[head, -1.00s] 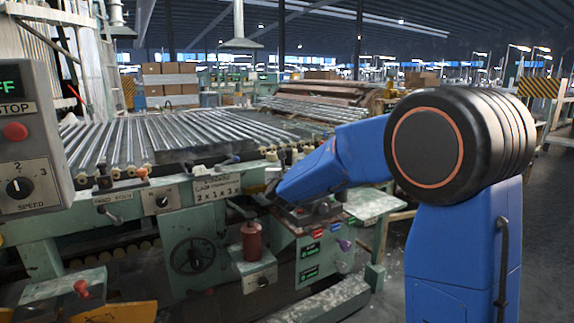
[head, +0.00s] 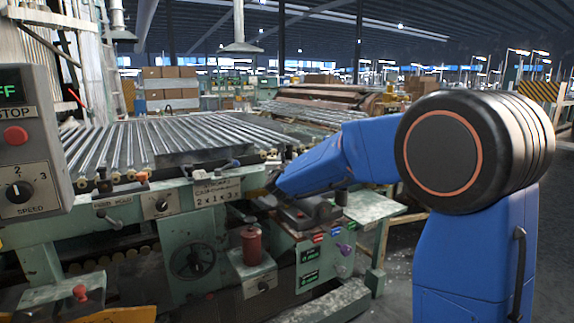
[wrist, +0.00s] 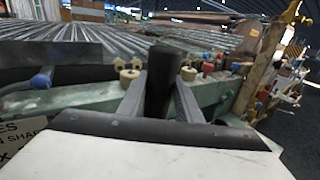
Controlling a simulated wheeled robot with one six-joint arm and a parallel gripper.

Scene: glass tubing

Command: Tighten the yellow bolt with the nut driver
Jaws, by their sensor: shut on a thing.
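My gripper (wrist: 160,92) shows in the wrist view with its two grey fingers on either side of a dark upright cylinder. It is shut on this cylinder, which looks like the handle of the nut driver (wrist: 161,66). The driver's lower end is hidden behind the white and black wrist housing. In the head view the blue arm reaches left to the machine's front edge, and the gripper is too dark and small there to make out. I cannot pick out the yellow bolt with certainty in either view.
A green machine carries a bed of glass tubes (head: 190,138), with pale roller ends along its front edge. A red cylinder (head: 251,245) stands on a lower ledge. A control box (head: 30,150) is at the left. Coloured knobs (wrist: 208,68) line the edge in the wrist view.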

